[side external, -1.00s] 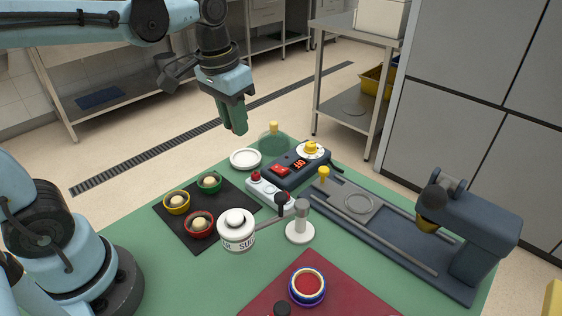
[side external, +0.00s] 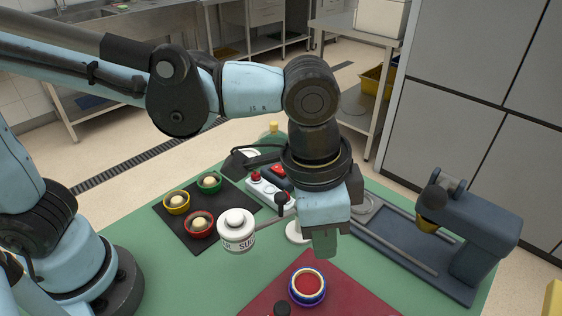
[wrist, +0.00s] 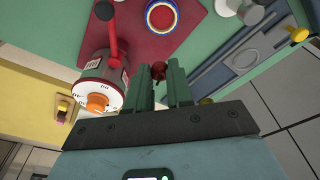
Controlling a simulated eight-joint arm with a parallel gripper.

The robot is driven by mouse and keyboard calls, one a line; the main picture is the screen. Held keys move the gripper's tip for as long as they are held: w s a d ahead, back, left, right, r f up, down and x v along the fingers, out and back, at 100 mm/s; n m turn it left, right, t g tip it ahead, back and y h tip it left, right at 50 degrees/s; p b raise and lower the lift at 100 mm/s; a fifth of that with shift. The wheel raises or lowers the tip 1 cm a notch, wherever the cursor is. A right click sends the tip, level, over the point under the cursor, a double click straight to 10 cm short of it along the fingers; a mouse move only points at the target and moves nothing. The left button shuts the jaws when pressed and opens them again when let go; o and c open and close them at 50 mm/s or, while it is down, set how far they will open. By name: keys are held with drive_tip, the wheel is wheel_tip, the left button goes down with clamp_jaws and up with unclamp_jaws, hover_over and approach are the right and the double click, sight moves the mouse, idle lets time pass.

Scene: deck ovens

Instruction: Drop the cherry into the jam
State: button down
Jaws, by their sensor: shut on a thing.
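My gripper (side external: 325,255) hangs over the near right of the green table, fingers pointing down, above the edge of the red mat. The wrist view shows its two green fingers (wrist: 168,88) with a small dark red cherry (wrist: 159,70) held at their tips. The cherry is hidden in the side view.
A white sugar pot (side external: 236,232) stands left of my gripper. A dark mat (side external: 180,231) holds three small coloured cups. A grey-blue slide machine (side external: 475,245) stands at right. In the wrist view, a red-and-white drum (wrist: 100,80) with an orange knob lies left of the fingers.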

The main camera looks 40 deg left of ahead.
drive_tip(key=shift+s+d+f, duration=0.15)
drive_tip(key=shift+d+f, duration=0.05)
drive_tip(key=shift+f, duration=2.8)
drive_tip(key=c, duration=0.9)
unclamp_jaws()
drive_tip(key=shift+a+r, duration=0.1)
drive_tip(key=shift+r, duration=0.05)
drive_tip(key=r, duration=0.4)
drive_tip(key=s+r, duration=0.1)
drive_tip(key=r, duration=0.2)
drive_tip(key=a+r, duration=0.1)
drive_tip(key=r, duration=0.3)
drive_tip(key=shift+s+a+r, duration=0.1)
drive_tip(key=shift+s+r, duration=0.05)
drive_tip(key=shift+r, duration=0.2)
